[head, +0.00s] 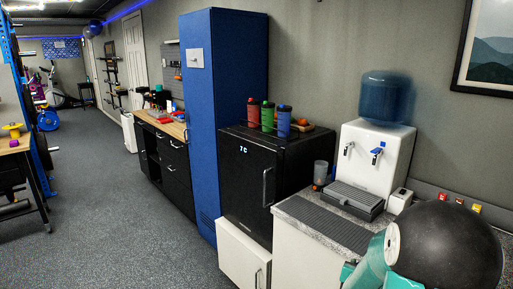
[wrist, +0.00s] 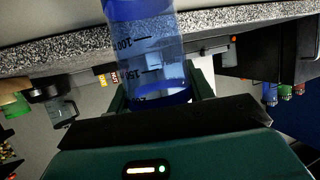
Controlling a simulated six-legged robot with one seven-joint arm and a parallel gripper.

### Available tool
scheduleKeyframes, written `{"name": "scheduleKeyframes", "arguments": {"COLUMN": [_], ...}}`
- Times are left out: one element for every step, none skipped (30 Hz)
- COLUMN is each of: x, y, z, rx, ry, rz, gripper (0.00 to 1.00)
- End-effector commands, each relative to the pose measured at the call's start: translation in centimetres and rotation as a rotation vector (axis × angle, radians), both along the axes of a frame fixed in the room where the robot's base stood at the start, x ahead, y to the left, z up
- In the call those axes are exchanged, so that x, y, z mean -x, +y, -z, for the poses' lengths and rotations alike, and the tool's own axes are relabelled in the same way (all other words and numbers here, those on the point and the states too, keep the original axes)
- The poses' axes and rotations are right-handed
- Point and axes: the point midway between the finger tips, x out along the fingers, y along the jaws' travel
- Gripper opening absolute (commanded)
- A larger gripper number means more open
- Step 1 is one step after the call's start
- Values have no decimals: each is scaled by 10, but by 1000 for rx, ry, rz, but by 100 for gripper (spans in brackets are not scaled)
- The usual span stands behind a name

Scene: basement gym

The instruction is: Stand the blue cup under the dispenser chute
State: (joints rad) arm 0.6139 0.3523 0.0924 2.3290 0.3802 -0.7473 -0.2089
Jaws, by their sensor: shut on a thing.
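The blue cup (wrist: 152,55) is translucent with dark measuring marks and fills the upper middle of the wrist view, which looks upside down. Its wide end points down the picture, and it leans slightly there. My gripper (wrist: 162,92) is shut on it, with dark green fingers on either side. The white dispenser (head: 377,155) stands on the counter at right in the head view, with a blue bottle on top, two taps and a grey drip tray (head: 352,200) in front. I cannot make out a separate chute. The cup and gripper do not show in the head view.
The speckled counter (head: 297,209) carries a dark ribbed mat (head: 335,229) and a clear cup (head: 320,174) left of the dispenser. A small white box (head: 399,201) sits right of the drip tray. Red, green and blue bottles (head: 268,116) stand on the black fridge (head: 247,181).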

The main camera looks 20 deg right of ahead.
Motion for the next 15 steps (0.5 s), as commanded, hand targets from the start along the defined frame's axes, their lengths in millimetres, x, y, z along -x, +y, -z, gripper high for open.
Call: {"name": "scheduleKeyframes", "arguments": {"x": [-13,-20,-29,-35,-41,-48,-53,-57,-63,-66,-69,-73,-75,-76,-78], "y": [20,32,48,61,74,91,105,118,136,150,165,184,199,214,233], "z": [20,29,40,49,57,68,76,85,95,102,109,118,124,131,137], "rx": [-6,-6,-6,-7,-8,-7,-7,-8,-7,-7,-7,-6,-6,-7,-6], "ry": [7,6,6,5,5,4,4,3,4,3,2,3,1,2,1], "rz": [-63,-99,-147,-183,-219,-266,-303,-338,-383,-418,-452,-497,-530,-563,-604], "gripper": [30,30,30,30,30,30,30,30,30,30,30,30,30,30,30]}}
